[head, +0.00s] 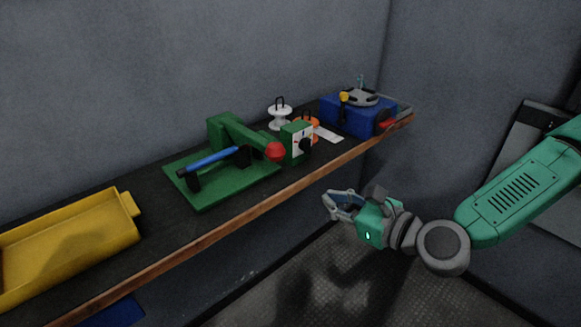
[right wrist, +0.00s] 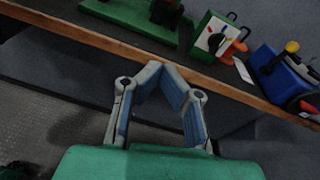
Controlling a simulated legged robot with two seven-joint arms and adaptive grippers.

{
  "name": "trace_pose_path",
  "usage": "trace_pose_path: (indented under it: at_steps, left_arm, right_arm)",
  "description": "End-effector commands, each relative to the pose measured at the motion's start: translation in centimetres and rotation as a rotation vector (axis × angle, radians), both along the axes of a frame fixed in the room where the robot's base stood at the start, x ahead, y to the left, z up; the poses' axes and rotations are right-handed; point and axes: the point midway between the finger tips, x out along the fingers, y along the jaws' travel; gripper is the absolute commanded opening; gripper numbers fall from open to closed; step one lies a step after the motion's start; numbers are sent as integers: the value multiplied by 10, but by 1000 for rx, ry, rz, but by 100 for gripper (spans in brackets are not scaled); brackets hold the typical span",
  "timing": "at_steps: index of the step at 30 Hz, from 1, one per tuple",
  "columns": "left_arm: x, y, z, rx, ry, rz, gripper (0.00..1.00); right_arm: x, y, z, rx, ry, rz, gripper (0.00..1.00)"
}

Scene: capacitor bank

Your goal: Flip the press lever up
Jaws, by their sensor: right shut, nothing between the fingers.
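The green press stands on the shelf in the head view, on a flat green base plate (head: 215,188). Its green lever (head: 245,136) slopes down to the right and ends in a red ball knob (head: 275,151). A blue rod (head: 208,161) lies across dark supports on the plate. My right gripper (head: 331,201) is in front of the shelf's edge, lower than and to the right of the knob, apart from it. It is shut and empty; its fingers (right wrist: 161,71) also show in the right wrist view, below the shelf edge. My left gripper is not in view.
A yellow tray (head: 70,243) is at the left of the shelf. Right of the knob stand a green box with a dial (head: 297,142), a white spool (head: 280,114), an orange part (head: 307,124) and a blue box (head: 352,117). The wooden shelf edge (head: 230,221) runs in front.

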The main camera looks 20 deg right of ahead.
Motion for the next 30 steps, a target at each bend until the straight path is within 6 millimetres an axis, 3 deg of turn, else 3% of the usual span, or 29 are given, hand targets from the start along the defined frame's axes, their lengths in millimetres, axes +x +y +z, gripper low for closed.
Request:
trace_pose_path:
  at_steps: [8,19,24,30]
  left_arm:
    - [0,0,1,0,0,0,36]
    - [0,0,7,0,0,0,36]
    - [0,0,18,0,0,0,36]
    - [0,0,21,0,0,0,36]
  right_arm:
    - [23,10,-5,-6,-1,5,0]
    - [93,40,-17,-5,-3,4,0]
    - [99,46,10,-1,-1,2,0]
    - [103,49,19,-1,1,1,0]
